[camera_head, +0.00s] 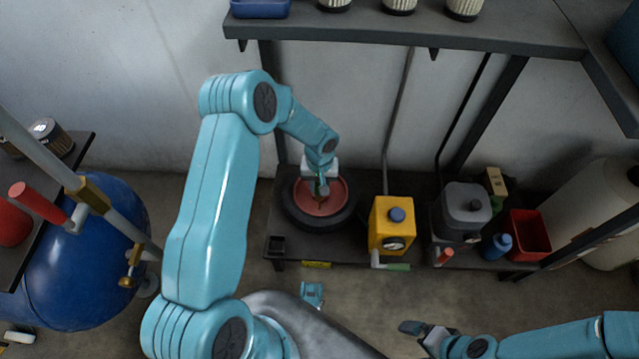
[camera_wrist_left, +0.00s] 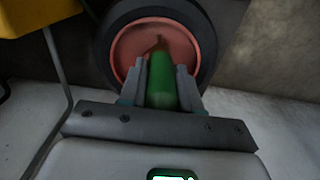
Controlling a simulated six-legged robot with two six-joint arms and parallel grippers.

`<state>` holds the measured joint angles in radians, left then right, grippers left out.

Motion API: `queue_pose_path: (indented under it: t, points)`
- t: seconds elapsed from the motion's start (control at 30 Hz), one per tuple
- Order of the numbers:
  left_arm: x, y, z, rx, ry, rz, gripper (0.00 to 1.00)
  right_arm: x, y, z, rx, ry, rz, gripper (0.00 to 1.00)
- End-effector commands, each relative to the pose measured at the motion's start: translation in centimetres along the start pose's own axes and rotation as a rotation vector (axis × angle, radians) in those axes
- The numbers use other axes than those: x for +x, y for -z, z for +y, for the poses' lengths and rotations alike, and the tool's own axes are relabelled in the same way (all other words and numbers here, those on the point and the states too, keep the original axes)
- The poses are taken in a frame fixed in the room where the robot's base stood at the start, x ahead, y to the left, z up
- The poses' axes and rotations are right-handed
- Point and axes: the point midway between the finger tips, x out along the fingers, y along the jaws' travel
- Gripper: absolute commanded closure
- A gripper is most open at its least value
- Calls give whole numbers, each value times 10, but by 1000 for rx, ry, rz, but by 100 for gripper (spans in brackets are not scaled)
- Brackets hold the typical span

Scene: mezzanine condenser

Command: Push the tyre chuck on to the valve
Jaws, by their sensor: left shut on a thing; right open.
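A black tyre (camera_head: 335,224) with a red hub (camera_head: 328,207) lies on the low bench; the tyre (camera_wrist_left: 207,45) and hub (camera_wrist_left: 130,45) also show in the left wrist view. My left gripper (camera_head: 321,186) is over the hub, shut on the green tyre chuck (camera_wrist_left: 162,90). The chuck's far end points at the hub. A small dark brownish tip, perhaps the valve (camera_wrist_left: 159,42), shows just beyond it; I cannot tell whether they touch. My right gripper (camera_head: 423,330) is open and empty at the lower right, well away from the tyre.
A yellow box (camera_head: 390,222) stands close right of the tyre. A grey machine (camera_head: 462,212), blue bottle (camera_head: 497,246) and red bin (camera_head: 530,235) stand further right. A shelf (camera_head: 400,27) overhangs the back. A blue tank (camera_head: 85,265) is at left.

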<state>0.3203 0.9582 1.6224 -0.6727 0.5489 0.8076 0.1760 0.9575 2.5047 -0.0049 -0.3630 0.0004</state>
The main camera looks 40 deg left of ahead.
Motion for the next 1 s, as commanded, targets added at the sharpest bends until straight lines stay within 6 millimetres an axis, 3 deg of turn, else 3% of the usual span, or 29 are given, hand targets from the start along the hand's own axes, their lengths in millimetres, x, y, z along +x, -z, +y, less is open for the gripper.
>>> queue_pose_path:
  t: [1.0]
  points:
    - [0, 0, 0, 0, 0, 0, 100, 5, 0, 2, 0, 0, 0, 0]
